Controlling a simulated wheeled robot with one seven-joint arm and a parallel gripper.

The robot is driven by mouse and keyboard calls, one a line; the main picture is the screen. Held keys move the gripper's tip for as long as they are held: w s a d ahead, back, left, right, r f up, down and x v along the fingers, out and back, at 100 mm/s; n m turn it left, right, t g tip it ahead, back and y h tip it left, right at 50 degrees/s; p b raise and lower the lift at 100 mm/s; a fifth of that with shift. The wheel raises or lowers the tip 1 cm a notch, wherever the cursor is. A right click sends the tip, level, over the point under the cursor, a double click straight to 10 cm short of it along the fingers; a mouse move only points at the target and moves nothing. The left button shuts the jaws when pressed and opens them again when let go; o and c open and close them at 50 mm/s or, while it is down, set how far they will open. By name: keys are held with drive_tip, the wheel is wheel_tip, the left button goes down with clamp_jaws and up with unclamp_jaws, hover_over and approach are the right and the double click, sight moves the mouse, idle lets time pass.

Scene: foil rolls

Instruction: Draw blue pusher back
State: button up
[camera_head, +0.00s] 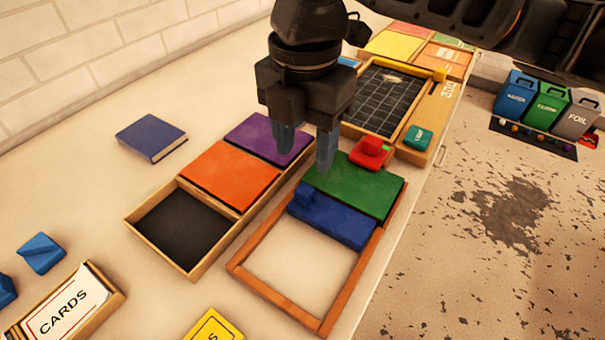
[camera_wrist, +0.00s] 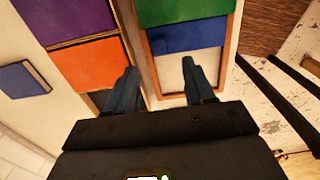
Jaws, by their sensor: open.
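The blue pusher (camera_head: 338,220) is a flat blue block with a small raised blue knob (camera_head: 305,194) near its left end. It lies inside a wooden frame (camera_head: 279,297), against a green panel (camera_head: 358,184); the frame's near part is bare. In the wrist view the blue pusher (camera_wrist: 188,36) is a band below the green panel (camera_wrist: 178,10). My gripper (camera_head: 306,160) is open and empty, fingers pointing down. The fingers also show in the wrist view (camera_wrist: 160,75), apart from the pusher.
A second tray (camera_head: 152,247) beside the frame holds orange (camera_head: 230,176) and purple (camera_head: 268,139) panels and a black area. A red block (camera_head: 371,153) stands behind the green panel. A blue book (camera_head: 151,138) lies left. A cards box (camera_head: 62,312) sits front left.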

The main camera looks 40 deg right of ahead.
sight(304, 189)
wheel_tip(304, 189, down, 8)
drive_tip(key=shift+r, duration=0.2)
idle(0.3)
clamp_jaws()
idle(0.4)
